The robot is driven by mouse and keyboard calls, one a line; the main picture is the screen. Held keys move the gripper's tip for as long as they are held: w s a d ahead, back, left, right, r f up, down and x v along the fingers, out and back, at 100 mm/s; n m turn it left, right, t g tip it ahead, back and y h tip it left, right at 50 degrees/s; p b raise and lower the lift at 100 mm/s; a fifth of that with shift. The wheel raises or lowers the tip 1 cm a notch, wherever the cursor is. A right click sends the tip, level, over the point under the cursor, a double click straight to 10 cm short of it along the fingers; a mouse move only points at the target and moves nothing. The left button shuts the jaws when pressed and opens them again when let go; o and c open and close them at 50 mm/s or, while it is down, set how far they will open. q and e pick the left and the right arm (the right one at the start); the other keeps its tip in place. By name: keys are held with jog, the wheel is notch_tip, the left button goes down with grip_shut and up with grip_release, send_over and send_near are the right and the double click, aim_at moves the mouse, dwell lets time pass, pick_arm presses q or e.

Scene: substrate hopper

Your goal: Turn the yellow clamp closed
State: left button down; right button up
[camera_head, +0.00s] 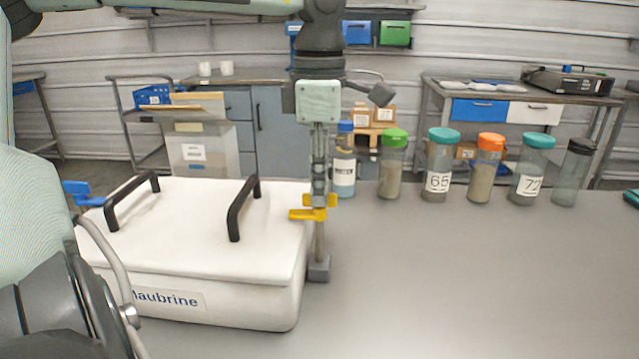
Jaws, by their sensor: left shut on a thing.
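The yellow clamp (302,214) is at the right side of the white hopper (200,240), which is labelled "Maubrine". Its handle points left over the edge of the lid. My left gripper (319,198) comes down from above, fingers pointing down, and is shut on the yellow clamp. The fingers hide the clamp's middle, and a bit of yellow shows on their right. A thin grey post with a block-shaped foot (319,270) stands below the clamp. A blue clamp (82,193) is at the hopper's left side. My right gripper is not in view.
Two black handles (243,208) rise from the lid. Several lidded jars stand along the back of the table, including a green-lidded one (392,165) and a white-labelled bottle (344,170) close behind my gripper. The grey table (470,285) is clear at the front right.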

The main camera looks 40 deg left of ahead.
pick_arm(q)
jog(key=shift+r+m, duration=0.1)
jog(key=shift+m, duration=0.2)
dwell(0.4)
jog(key=c, duration=1.7)
grip_release()
notch_tip(320, 180, up, 12)
